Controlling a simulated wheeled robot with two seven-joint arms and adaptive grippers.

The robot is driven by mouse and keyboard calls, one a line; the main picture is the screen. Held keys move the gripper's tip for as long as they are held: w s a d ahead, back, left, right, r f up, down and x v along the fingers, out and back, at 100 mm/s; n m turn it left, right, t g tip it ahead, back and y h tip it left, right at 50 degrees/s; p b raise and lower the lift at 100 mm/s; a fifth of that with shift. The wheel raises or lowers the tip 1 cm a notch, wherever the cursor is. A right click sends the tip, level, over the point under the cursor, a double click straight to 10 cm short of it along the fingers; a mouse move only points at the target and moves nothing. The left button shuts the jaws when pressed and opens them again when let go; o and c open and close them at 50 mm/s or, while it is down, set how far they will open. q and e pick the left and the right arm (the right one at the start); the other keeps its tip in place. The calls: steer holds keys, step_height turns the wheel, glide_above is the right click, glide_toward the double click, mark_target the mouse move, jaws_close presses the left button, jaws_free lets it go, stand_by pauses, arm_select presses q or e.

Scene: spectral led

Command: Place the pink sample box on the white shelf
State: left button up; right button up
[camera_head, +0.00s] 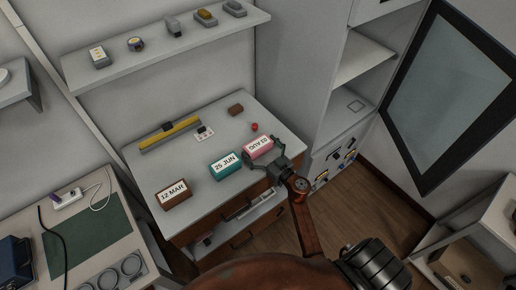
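The pink sample box (258,147), labelled 03 AUG, is at the right end of a row of labelled boxes on the grey worktop (222,122). My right gripper (269,158) is at the near right side of the pink box, its fingers spread and close to it. Whether they touch the box is too small to tell. A long white wall shelf (150,57) hangs above the worktop and carries several small objects. A white cabinet on the right also has open pale shelves (362,62). My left gripper is not in view.
A teal box (224,166) labelled 25 JUN and a brown box (173,194) labelled 12 MAR stand left of the pink one. A yellow-topped bar (171,134), a brown block (236,110) and a red item (254,127) lie behind. A cabinet door (446,92) stands open at right.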

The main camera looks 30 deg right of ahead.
steer(key=c, duration=1.4)
steer(key=shift+r, duration=0.1)
